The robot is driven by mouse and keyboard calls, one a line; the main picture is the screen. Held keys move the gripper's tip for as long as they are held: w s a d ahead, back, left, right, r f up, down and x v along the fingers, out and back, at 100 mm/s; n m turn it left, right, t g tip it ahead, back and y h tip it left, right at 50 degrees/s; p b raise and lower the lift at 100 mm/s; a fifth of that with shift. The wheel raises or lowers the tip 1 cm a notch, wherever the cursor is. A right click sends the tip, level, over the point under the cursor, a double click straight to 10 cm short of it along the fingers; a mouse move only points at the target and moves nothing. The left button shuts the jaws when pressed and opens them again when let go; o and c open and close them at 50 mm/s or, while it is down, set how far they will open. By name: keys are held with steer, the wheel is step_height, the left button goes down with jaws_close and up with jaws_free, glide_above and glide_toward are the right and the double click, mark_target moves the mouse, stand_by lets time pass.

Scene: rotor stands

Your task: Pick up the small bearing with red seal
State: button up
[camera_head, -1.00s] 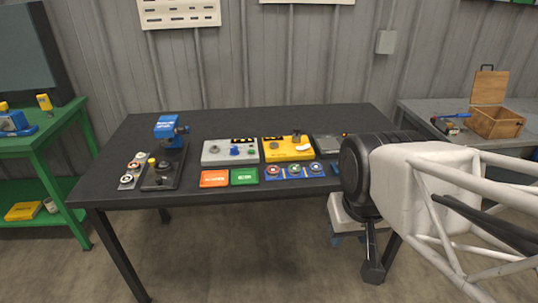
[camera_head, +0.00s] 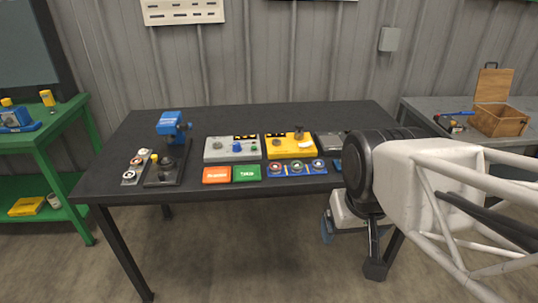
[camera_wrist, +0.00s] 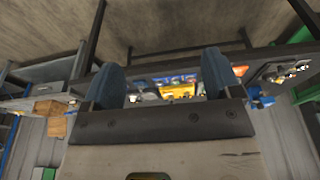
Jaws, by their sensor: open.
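A blue tray (camera_head: 286,174) near the front edge of the black table holds three small round bearings in a row. The left bearing (camera_head: 275,167) looks reddish, the middle bearing (camera_head: 297,167) looks greenish, and the right bearing (camera_head: 318,165) is too small to read clearly. My gripper (camera_wrist: 163,82) has two blue fingers spread wide apart with nothing between them. In the head view the gripper (camera_head: 328,228) hangs in front of the table, below and right of the tray, well apart from the bearings. My arm hides the table's right front part.
Behind the tray stand a yellow fixture (camera_head: 291,146) and a grey fixture (camera_head: 232,149). Orange (camera_head: 216,174) and green (camera_head: 247,173) bins lie left of it. A blue press (camera_head: 168,130) stands farther left. A wooden box (camera_head: 499,120) sits on the right bench. The table's back is clear.

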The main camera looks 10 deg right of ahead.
steer(key=w+a+m+g, duration=0.15)
steer(key=w+m, duration=0.85)
steer(key=w, duration=1.7)
steer(key=w+a+f+m, duration=0.1)
steer(key=w+f+m, duration=0.2)
steer(key=w+f, duration=0.2)
steer(key=w+a+f+m, duration=0.2)
steer(key=w+f, duration=0.3)
steer(key=w, duration=0.7)
steer(key=w+a+f+m+g, duration=0.1)
steer(key=w+a+f+m, duration=0.1)
steer(key=w+f+m, duration=0.3)
steer(key=shift+w+f, duration=0.25)
steer(key=shift+w, duration=0.6)
steer(key=shift+w+f, duration=0.2)
steer(key=shift+w, duration=0.65)
steer(key=shift+f, duration=0.1)
steer(key=shift+f, duration=1.2)
steer(key=shift+f, duration=0.1)
